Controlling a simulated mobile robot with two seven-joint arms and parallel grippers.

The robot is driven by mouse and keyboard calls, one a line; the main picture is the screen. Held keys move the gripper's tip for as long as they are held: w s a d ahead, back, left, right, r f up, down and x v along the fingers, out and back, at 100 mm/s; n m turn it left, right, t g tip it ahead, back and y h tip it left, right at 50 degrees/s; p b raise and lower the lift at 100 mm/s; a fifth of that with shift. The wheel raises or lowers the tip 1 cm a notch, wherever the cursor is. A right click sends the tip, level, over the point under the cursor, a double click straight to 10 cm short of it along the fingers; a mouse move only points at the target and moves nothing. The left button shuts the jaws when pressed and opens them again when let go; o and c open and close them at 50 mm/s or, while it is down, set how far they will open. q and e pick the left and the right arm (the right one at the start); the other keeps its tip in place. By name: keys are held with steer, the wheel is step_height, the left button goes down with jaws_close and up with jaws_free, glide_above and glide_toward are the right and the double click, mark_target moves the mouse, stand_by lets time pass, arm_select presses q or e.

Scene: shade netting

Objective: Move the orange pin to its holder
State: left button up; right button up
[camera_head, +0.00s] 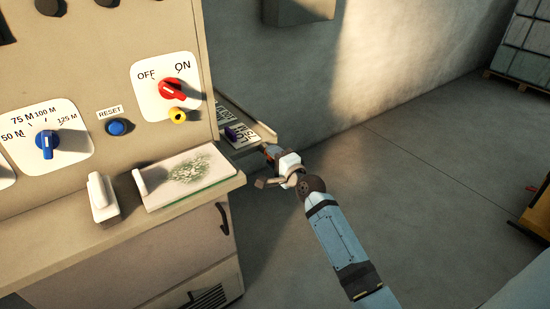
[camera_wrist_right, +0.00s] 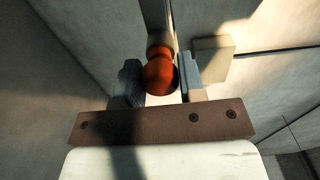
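The orange pin (camera_wrist_right: 160,74) shows in the right wrist view as a round orange-red knob between the two finger pads of my right gripper (camera_wrist_right: 160,82). The pads sit close on both sides of it, and the gripper looks shut on it. In the head view my right gripper (camera_head: 270,160) is just right of the console, by the end of a small side shelf (camera_head: 262,134) with printed labels. Only a little orange shows at its fingers there. A dark purple knob (camera_head: 231,133) sits on that shelf. I cannot make out the orange pin's holder. My left gripper is not in view.
The beige console (camera_head: 100,60) carries a red OFF/ON switch (camera_head: 172,89), a blue dial (camera_head: 47,143) and a blue reset button (camera_head: 117,127). The wall stands behind the shelf.

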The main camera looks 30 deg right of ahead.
steer(key=o, duration=0.4)
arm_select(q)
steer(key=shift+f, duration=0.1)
arm_select(e)
steer(key=shift+o, duration=0.2)
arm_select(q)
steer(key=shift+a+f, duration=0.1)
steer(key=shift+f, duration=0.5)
arm_select(e)
steer(key=s+d, duration=0.1)
steer(key=s, duration=1.2)
steer(key=shift+s, duration=0.4)
